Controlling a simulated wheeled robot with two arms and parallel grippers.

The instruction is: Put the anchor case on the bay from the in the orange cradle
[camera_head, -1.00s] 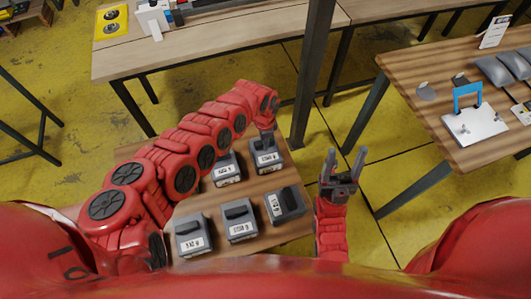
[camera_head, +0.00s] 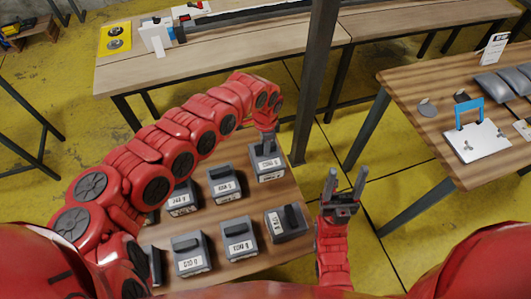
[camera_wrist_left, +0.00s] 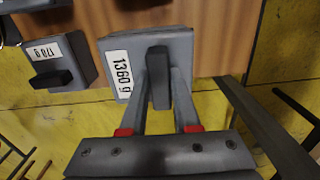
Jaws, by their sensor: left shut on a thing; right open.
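My left gripper (camera_head: 266,137) is shut on the handle of a grey case (camera_head: 267,170) at the far right corner of the near wooden table. In the left wrist view, the left gripper (camera_wrist_left: 160,90) has its fingers on both sides of the black handle of this grey case (camera_wrist_left: 181,48), whose label reads 1360 g. The case looks slightly raised, but the gap below is hard to see. My right gripper (camera_head: 345,183) is open and empty, right of the table. I see no orange cradle.
Several similar grey cases stand on the near table (camera_head: 285,190), among them a tilted-looking one (camera_head: 289,224). A wooden table (camera_head: 400,88) at right holds a white plate (camera_head: 478,143) with a blue handle. A dark post (camera_head: 313,80) stands close beyond the held case.

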